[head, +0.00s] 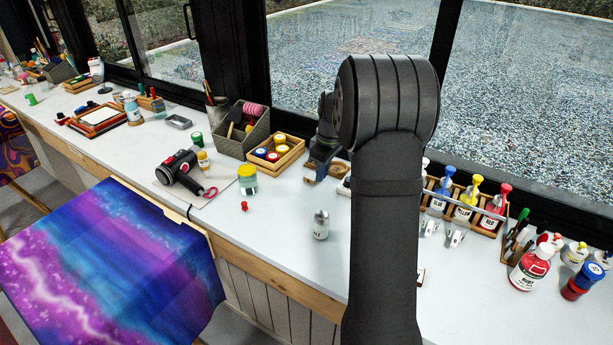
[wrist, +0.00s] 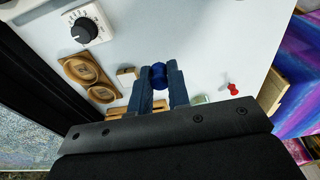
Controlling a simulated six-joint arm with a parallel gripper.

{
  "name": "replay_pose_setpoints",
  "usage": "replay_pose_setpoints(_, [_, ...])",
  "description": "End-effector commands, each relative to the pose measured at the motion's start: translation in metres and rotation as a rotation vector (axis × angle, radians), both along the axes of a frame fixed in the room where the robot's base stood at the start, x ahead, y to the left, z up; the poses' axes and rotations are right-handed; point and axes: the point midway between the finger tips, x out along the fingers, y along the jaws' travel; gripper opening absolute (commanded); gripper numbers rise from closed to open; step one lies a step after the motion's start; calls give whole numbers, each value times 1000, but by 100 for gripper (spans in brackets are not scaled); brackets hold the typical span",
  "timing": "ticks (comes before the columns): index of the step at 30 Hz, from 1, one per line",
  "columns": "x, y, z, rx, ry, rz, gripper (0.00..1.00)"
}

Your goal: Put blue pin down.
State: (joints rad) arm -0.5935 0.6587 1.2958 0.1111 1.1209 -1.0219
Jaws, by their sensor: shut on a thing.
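The blue pin (wrist: 159,76) shows as a round blue head between the two dark blue fingers of my gripper (wrist: 160,80) in the wrist view. The fingers are shut on it. Its lower part is hidden, and I cannot tell whether it touches the white table (wrist: 205,40). In the head view my gripper (head: 320,168) is low over the table, right of the wooden box of paint pots, and partly hidden behind my arm. The blue pin cannot be made out there.
A red pin (wrist: 233,89) stands on the table, also in the head view (head: 244,206). A wooden holder with round hollows (wrist: 66,69), a small wooden block (wrist: 126,76) and a dial (wrist: 83,30) lie near the fingers. A bottle (head: 321,226) stands in front.

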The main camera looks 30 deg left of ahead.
Motion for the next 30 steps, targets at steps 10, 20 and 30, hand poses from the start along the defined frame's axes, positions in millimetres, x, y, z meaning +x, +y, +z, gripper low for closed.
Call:
replay_pose_setpoints(10, [-72,17,2,-1,0,-107,0])
replay_pose_setpoints(20, [-105,24,-34,-1,3,-170,0])
replay_pose_setpoints(30, [-104,24,-71,1,1,-169,0])
